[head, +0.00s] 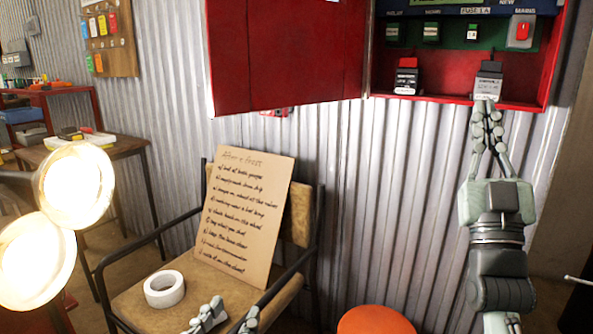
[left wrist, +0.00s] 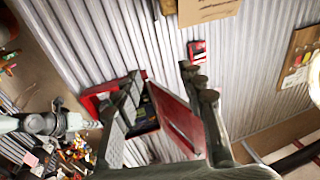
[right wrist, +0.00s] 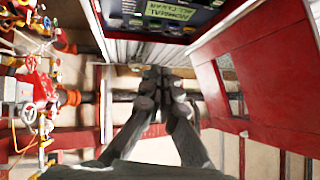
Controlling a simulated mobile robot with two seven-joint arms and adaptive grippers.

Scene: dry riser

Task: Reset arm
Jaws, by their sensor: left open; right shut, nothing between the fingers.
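My right gripper (head: 487,106) is shut and empty, its arm raised from below. Its fingertips point up at the lower edge of the open red cabinet (head: 456,101), just below a grey block (head: 488,84); I cannot tell whether they touch. The shut fingertips also show in the right wrist view (right wrist: 160,76). My left gripper (head: 231,316) is open and empty, low in front of the chair, cut off by the bottom edge. Its spread fingers show in the left wrist view (left wrist: 162,76).
The cabinet door (head: 285,55) hangs open to the left. A dark block with a red top (head: 406,78) stands inside. A chair (head: 130,298) holds a handwritten board (head: 245,215) and a white tape roll (head: 164,289). A lit lamp (head: 75,185) and orange stool (head: 375,321) stand nearby.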

